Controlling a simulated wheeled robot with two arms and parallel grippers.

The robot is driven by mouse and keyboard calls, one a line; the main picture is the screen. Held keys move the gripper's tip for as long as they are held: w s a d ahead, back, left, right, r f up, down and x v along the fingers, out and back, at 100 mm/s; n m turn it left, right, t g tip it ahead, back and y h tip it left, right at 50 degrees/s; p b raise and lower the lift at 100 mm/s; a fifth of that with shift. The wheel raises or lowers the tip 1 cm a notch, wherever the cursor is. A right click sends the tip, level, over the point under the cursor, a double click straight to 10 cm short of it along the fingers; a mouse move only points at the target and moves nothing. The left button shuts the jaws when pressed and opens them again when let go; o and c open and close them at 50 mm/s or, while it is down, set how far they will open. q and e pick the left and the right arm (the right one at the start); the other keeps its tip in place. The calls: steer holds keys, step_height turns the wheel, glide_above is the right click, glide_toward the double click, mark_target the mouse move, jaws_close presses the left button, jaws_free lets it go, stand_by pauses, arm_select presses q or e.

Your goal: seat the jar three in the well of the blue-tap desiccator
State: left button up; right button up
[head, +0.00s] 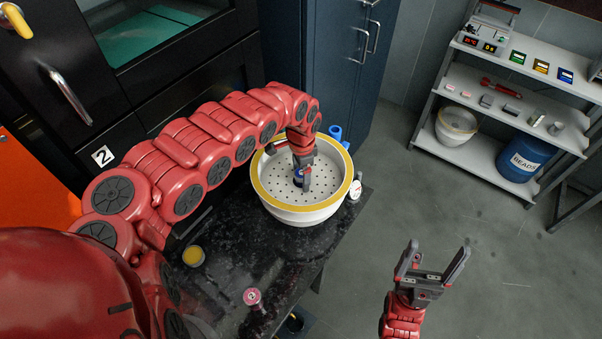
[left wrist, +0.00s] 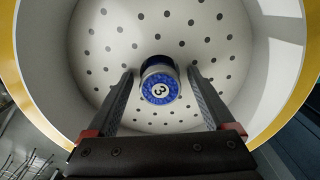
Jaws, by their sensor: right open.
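Jar three (left wrist: 160,88), with a blue lid marked 3, stands over the middle of the perforated white plate inside the desiccator. The blue-tap desiccator (head: 285,215) is a white bowl with a yellow rim, and its blue tap (head: 338,134) is at the back right. In the left wrist view my left gripper (left wrist: 160,72) is open, with a finger on each side of the jar and a gap on both sides. In the head view this gripper (head: 302,184) reaches down into the bowl. The well under the jar is hidden. My right gripper (head: 433,260) is open and empty, right of the bench.
The desiccator stands on a black bench (head: 230,235) with a gauge (head: 355,190) at its side. A yellow-topped jar (head: 193,256) and a red-topped jar (head: 252,296) stand nearer. A shelf rack (head: 500,90) is at the back right. Open floor lies between.

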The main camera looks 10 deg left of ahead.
mark_target(301, 172)
arm_select(q)
steer(key=shift+r, duration=0.1)
step_height(301, 172, up, 6)
steer(key=shift+w+f+b, duration=0.15)
steer(key=shift+f+b, duration=0.05)
steer(key=shift+b, duration=0.45)
step_height(301, 172, up, 7)
steer(key=p, duration=0.1)
steer(key=shift+f, duration=0.2)
